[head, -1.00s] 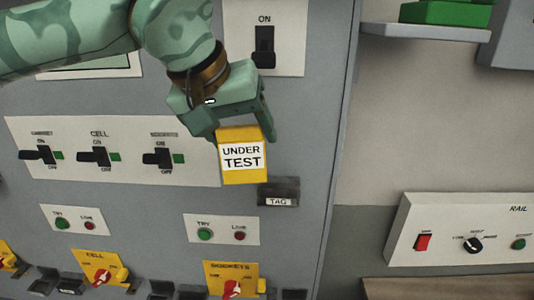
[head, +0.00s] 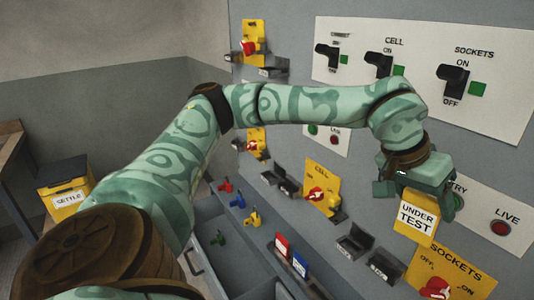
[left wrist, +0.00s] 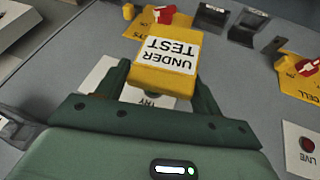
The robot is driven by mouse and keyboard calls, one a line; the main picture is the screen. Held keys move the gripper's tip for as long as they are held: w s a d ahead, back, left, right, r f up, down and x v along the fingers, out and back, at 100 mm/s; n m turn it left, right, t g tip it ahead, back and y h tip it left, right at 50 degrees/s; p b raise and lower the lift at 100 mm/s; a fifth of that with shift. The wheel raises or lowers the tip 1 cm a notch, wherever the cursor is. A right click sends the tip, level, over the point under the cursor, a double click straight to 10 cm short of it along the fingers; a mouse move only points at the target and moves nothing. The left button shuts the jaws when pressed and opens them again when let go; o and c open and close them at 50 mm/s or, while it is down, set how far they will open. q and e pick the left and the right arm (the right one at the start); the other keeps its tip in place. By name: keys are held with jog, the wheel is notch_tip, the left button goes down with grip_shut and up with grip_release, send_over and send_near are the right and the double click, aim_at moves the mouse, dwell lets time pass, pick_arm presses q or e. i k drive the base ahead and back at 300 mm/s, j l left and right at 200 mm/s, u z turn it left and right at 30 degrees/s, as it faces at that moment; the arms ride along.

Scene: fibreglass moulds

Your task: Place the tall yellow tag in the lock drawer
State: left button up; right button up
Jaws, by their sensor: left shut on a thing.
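The tall yellow tag (head: 418,222), with a white "UNDER TEST" label, is held between the fingers of my left gripper (head: 420,198). It hangs in front of the grey panel, above the sockets plate, apart from the slots below. In the left wrist view the tag (left wrist: 165,62) sits between both fingers of the left gripper (left wrist: 163,85), its label fully visible. A grey drawer (head: 203,222) stands open low at the panel's foot; my arm hides part of it, and I cannot tell if it is the lock drawer. My right gripper is not in view.
Small red (head: 225,185), blue (head: 238,201) and yellow (head: 254,219) locks are on the panel beside the drawer. A red tag (head: 281,245) and blue tag (head: 300,264) stand nearby. Black switches (head: 452,80) line the upper panel. A yellow "SETTLE" box (head: 68,200) stands at left.

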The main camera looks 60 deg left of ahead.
aim_at(226, 253)
jog(key=k+u, duration=0.25)
jog(key=u, duration=0.2)
jog(key=k+j+u, duration=0.15)
jog(key=u, duration=0.3)
jog(key=i+j+u, duration=0.25)
jog(key=i, duration=0.3)
jog(key=i+u, duration=0.25)
jog(key=i, duration=0.35)
